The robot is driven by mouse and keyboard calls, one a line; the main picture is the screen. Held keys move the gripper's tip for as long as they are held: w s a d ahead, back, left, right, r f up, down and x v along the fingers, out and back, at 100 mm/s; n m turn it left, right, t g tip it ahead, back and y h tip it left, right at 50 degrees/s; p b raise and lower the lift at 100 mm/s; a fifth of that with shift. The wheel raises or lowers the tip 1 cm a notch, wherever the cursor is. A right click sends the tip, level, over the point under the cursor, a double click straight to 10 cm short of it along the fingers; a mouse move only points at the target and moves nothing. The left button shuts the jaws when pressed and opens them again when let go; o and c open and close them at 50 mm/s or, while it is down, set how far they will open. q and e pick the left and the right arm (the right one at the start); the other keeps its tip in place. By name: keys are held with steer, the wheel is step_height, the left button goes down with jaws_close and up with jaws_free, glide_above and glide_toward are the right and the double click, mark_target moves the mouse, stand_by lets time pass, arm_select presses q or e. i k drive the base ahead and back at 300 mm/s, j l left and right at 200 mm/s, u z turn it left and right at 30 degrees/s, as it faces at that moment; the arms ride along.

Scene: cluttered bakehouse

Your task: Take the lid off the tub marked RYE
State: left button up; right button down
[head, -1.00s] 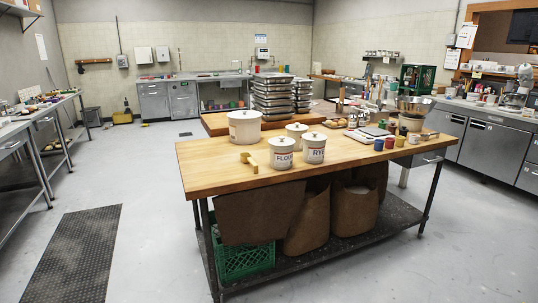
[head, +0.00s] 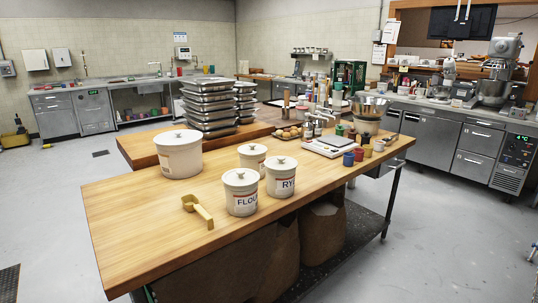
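The tub marked RYE (head: 281,180) is white and stands upright on the wooden table (head: 130,225), with its pale lid (head: 280,163) on top and a small knob on the lid. The FLOUR tub (head: 241,196) stands close beside it on the left, lidded too. A third lidded tub (head: 252,158) stands just behind these two, and its label is not readable. A larger white lidded tub (head: 179,159) stands further back left. Neither of my grippers is in view.
Stacked metal trays (head: 208,106) stand behind the tubs. Right of RYE are a flat scale-like device (head: 328,145), small coloured cups (head: 349,158) and bottles. The table's front left is bare.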

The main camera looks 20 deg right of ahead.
mark_target(278, 163)
steer(key=i+l, duration=0.7)
steer(key=l, duration=0.15)
steer(key=i+l, duration=0.1)
steer(key=l, duration=0.3)
steer(key=i+l, duration=0.1)
steer(key=l, duration=0.35)
